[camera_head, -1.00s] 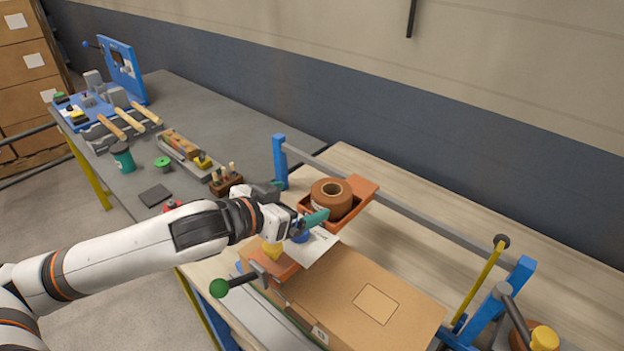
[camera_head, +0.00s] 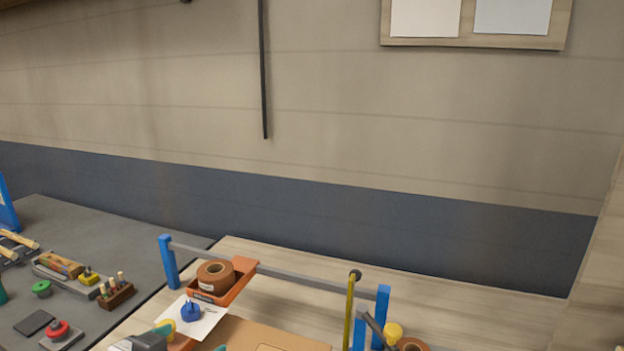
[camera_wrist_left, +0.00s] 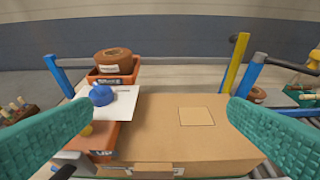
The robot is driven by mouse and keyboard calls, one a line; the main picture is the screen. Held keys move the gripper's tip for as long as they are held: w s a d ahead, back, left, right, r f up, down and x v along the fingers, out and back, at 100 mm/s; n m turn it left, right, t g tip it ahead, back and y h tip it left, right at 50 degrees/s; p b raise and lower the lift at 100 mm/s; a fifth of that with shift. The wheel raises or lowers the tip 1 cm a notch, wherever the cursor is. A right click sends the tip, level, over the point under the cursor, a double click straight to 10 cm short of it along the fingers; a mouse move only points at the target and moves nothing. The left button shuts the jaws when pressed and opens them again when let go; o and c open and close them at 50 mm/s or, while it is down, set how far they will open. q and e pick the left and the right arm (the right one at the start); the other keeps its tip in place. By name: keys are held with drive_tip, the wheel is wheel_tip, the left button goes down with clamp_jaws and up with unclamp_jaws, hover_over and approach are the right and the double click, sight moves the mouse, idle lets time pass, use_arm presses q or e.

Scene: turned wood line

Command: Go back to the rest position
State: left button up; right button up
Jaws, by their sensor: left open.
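My left gripper (camera_wrist_left: 158,112) is open and empty in the left wrist view, its two teal fingers wide apart on either side of the picture. A cardboard box (camera_wrist_left: 190,145) shows between and beyond them. In the head view only a small part of the left gripper (camera_head: 185,346) shows at the bottom edge. A blue knobbed object (camera_head: 190,312) rests on a white sheet (camera_head: 208,322), apart from the fingers; it also shows in the left wrist view (camera_wrist_left: 102,95). My right gripper is in neither view.
An orange bin (camera_head: 240,284) with a brown tape roll (camera_head: 215,277) stands behind the sheet. A grey rail (camera_head: 300,279) on blue posts crosses the wooden bench (camera_head: 480,315). The grey table (camera_head: 80,225) at left holds a red-knobbed item (camera_head: 58,331) and several tools.

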use_arm(q)
drive_tip(key=s+f+n+g+y, duration=0.3)
drive_tip(key=s+f+g, duration=0.6)
drive_tip(key=s+f, duration=1.4)
wheel_tip(320, 180, down, 26)
drive_tip(key=m+g+y, duration=0.1)
drive_tip(key=s+a+f+g, duration=0.1)
drive_tip(key=s+a+f, duration=0.2)
drive_tip(key=s+f, duration=1.3)
drive_tip(key=shift+s+g+y, duration=0.3)
drive_tip(key=shift+s, duration=0.05)
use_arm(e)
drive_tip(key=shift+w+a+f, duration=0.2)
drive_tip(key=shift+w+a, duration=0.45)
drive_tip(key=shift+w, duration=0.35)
use_arm(q)
drive_tip(key=shift+a+f, duration=0.1)
